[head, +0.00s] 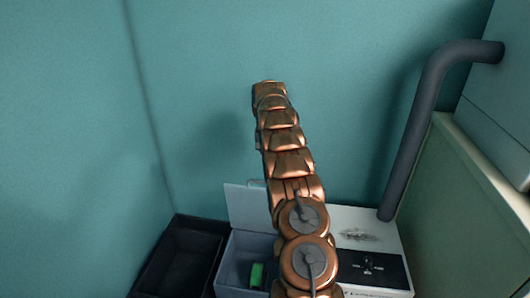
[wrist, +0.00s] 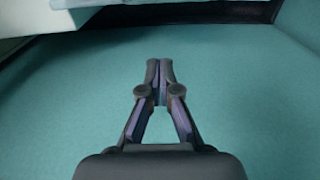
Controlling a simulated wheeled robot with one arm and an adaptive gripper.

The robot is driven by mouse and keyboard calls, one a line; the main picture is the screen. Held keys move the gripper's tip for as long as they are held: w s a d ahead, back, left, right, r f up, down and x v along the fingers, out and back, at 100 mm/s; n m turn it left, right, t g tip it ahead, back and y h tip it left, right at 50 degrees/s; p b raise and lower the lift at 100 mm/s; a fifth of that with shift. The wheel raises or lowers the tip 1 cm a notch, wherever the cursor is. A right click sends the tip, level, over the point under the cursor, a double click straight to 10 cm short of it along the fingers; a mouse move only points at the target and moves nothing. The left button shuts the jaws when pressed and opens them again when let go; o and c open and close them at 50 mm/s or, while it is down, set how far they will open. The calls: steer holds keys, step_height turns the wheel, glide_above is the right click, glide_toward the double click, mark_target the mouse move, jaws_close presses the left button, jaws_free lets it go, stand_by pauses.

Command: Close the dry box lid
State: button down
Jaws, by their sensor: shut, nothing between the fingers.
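In the head view a pale grey dry box (head: 232,262) stands low in the middle, with its lid (head: 248,207) raised at the back. A green item (head: 257,275) shows inside the box. My copper arm passes in front of the box's right part and hides some of the box and lid. My gripper (wrist: 160,68) is shut and empty in the wrist view, with a plain teal surface behind it. I cannot make out the gripper's fingers in the head view. A pale edge (wrist: 70,15) at the wrist view's top left may be part of the box or lid; I cannot tell.
A black open bin (head: 180,262) is left of the dry box. A white case with a black panel (head: 368,268) stands to the right. A thick grey pipe (head: 415,125) and a greenish cabinet (head: 465,215) are at the right. Teal walls (head: 190,80) enclose the space.

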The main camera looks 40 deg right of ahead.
steer(key=s+a+f, duration=0.2)
steer(key=a+f, duration=0.1)
steer(key=f, duration=0.3)
steer(key=shift+b, duration=0.3)
steer(key=shift+a, duration=0.1)
stand_by(0.7)
